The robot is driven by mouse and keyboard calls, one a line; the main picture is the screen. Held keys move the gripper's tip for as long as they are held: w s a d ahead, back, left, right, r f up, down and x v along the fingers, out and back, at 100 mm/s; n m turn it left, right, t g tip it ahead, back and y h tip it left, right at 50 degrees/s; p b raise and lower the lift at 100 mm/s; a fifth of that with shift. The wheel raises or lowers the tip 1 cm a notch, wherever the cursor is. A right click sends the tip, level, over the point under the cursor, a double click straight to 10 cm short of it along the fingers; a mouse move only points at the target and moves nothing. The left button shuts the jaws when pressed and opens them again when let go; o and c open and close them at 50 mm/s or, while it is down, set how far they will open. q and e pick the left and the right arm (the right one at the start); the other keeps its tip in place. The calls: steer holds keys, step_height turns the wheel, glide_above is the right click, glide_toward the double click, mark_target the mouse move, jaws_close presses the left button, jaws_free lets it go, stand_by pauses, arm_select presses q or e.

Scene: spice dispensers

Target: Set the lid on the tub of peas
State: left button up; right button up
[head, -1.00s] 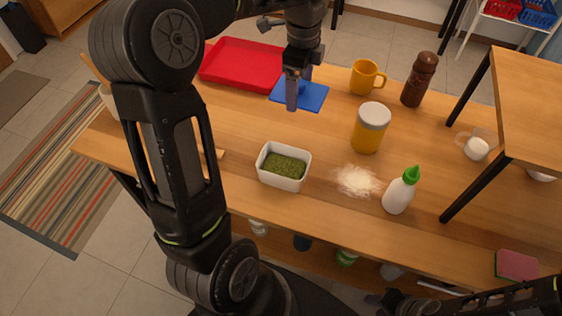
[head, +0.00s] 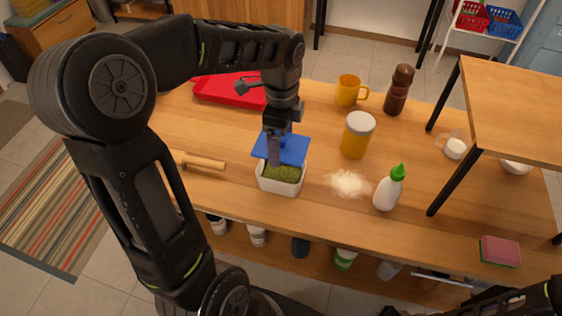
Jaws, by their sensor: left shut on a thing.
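The tub of peas (head: 267,185) is a white rectangular container with green contents (head: 284,174), standing on the wooden table. The flat blue lid (head: 293,152) is over the far part of the tub, and the near part of the green contents still shows. My left gripper (head: 274,160) points down and is shut on the lid. I cannot tell whether the lid touches the tub's rim. My right arm (head: 500,303) shows at the bottom right, but its gripper's fingers cannot be made out.
A red tray (head: 228,92) and a yellow mug (head: 348,91) are behind. A rolling pin (head: 200,161) lies left.

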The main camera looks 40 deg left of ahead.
arm_select(q)
steer(key=shift+f, duration=1.7)
steer(key=shift+f, duration=1.85)
steer(key=shift+f, duration=0.1)
steer(key=shift+f, duration=0.3)
steer(key=o, duration=1.2)
steer(key=shift+r, duration=0.15)
step_height(320, 180, up, 12)
steer(key=shift+r, duration=0.25)
